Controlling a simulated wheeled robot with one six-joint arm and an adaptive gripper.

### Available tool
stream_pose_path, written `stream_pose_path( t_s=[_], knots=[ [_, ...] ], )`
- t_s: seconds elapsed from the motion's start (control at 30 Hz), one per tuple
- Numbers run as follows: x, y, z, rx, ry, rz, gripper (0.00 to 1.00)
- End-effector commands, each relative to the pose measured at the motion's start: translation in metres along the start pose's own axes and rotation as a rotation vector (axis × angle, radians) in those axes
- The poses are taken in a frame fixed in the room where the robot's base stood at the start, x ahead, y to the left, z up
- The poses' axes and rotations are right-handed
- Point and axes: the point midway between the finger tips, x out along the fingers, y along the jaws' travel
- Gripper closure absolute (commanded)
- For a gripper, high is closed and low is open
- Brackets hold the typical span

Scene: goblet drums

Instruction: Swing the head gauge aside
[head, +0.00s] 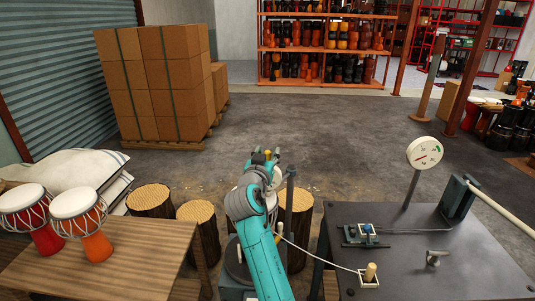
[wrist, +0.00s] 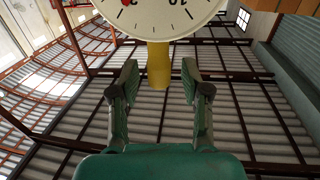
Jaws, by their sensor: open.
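In the wrist view a white dial gauge (wrist: 158,14) with black numbers and a red pointer fills the top, partly cut off by the frame. A yellow stem (wrist: 158,66) hangs below it in the picture. My gripper (wrist: 159,80) is open, with one finger to each side of the stem's line; I see no contact. In the head view my gripper (head: 264,159) is beside a small yellow piece (head: 268,154), near an upright grey post (head: 290,205). My arm hides most of what stands there, including the gauge's face.
A dark bench (head: 450,255) at right carries a white round dial (head: 425,153) on a stand, a small clamp (head: 367,232) and a lever. Two goblet drums (head: 84,215) stand on a wooden table at left. Log stumps (head: 198,212) flank my arm.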

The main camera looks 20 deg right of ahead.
Motion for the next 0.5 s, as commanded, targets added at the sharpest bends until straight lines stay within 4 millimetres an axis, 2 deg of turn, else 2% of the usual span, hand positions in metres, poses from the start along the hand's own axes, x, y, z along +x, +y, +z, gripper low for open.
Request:
stream_pose_path(
  t_s=[0.37, 0.5],
  knots=[
    [0.0053, 0.0001, -0.0003, 0.000, 0.001, 0.000, 0.53],
    [0.0052, 0.0002, -0.0002, 0.000, 0.000, 0.000, 0.88]
  ],
)
